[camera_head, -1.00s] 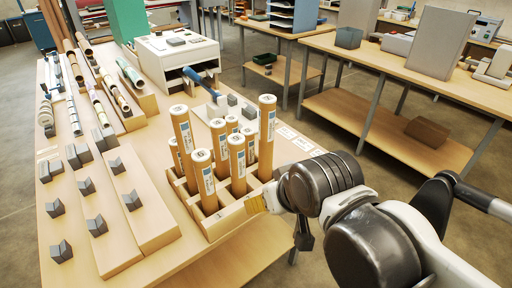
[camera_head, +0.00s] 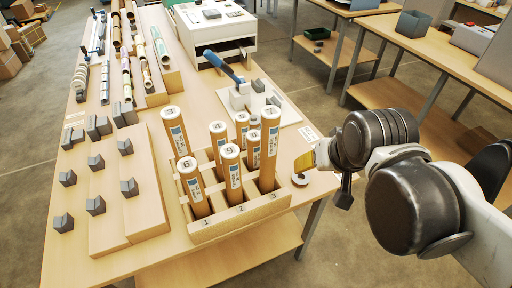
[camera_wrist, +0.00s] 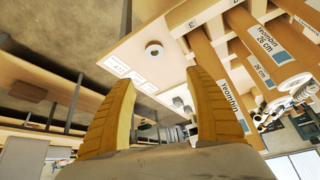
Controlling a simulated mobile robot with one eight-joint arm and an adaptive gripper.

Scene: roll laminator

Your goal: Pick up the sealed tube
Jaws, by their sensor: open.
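Several brown cardboard tubes with white tops and blue-and-white labels stand in a wooden rack (camera_head: 240,216) with numbered front slots. Among them are a tall tube at the right (camera_head: 269,150), a front-left tube (camera_head: 194,188) and a front-middle tube (camera_head: 231,174). I cannot tell which one is sealed. My gripper (camera_head: 304,162), with yellow fingers, is open and empty, right of the rack and apart from the tubes. In the wrist view its fingers (camera_wrist: 163,108) are spread wide, with tubes (camera_wrist: 202,62) beyond and to the right.
A small round white-topped piece (camera_head: 300,179) lies on the table beside the rack, below my gripper. Behind stand a blue-handled device (camera_head: 226,68) and a white machine (camera_head: 212,30). Grey blocks (camera_head: 96,205) sit at the left. Another bench (camera_head: 440,75) stands right.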

